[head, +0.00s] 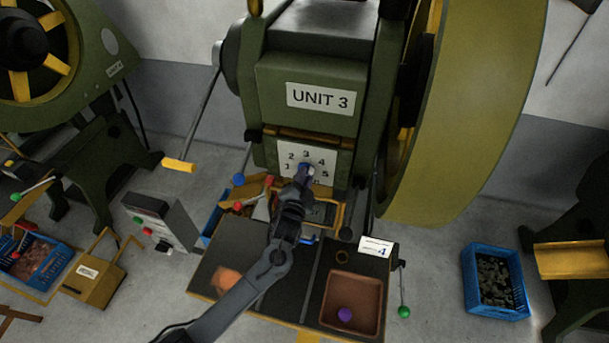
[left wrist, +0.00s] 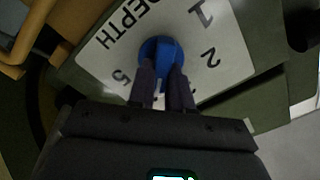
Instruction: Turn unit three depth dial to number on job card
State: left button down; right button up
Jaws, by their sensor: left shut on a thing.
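The press labelled UNIT 3 (head: 320,97) stands at the centre of the head view. Its white depth plate (head: 318,157) carries numbers around a blue dial, mostly hidden behind my gripper. In the left wrist view the blue dial (left wrist: 160,50) sits on the plate (left wrist: 220,70) with DEPTH, 1, 2 and 5 readable. My left gripper (head: 305,170) is at the dial, its two fingers (left wrist: 163,85) shut on it. The dial's pointer setting cannot be told. The job card (head: 376,246) lies on the bench's right side and shows a 4. My right gripper is not in view.
A brown tray (head: 353,302) with a purple ball (head: 344,314) sits at the bench's front right. A blue crate (head: 497,281) stands on the floor at right. A grey control box (head: 160,221) stands left of the bench. The large yellow-green flywheel (head: 475,110) rises at right.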

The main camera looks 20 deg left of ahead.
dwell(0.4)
pick_arm(q)
jog(key=c, duration=1)
grip_release()
jog(key=shift+c, duration=0.2)
jog(key=shift+s, duration=0.1)
jog(key=s, duration=1)
jog(key=shift+s+d, duration=0.3)
jog(key=shift+d, duration=0.15)
